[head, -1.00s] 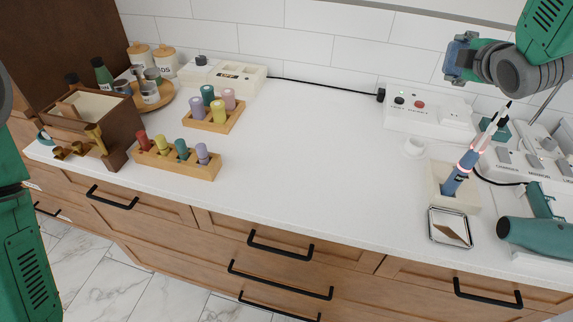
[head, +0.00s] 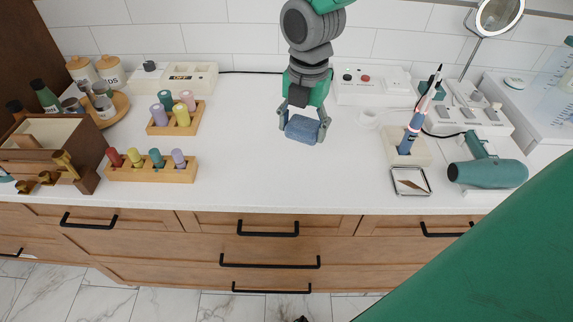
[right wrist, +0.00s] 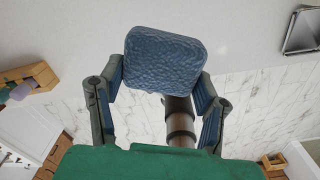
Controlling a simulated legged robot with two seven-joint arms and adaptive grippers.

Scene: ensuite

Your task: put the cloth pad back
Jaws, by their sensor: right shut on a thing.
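A blue cloth pad (head: 302,128) is held between the fingertips of my right gripper (head: 304,122), over the middle of the white counter. It also shows in the right wrist view (right wrist: 165,60), gripped at its sides by the two fingers of my right gripper (right wrist: 158,88). My left gripper is not in view.
A wooden peg block (head: 150,173) and a second one (head: 172,126) stand to the left. A toothbrush holder (head: 408,150), a metal-rimmed tray (head: 410,181) and a teal hairdryer (head: 488,173) stand to the right. The counter (head: 265,170) between is bare.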

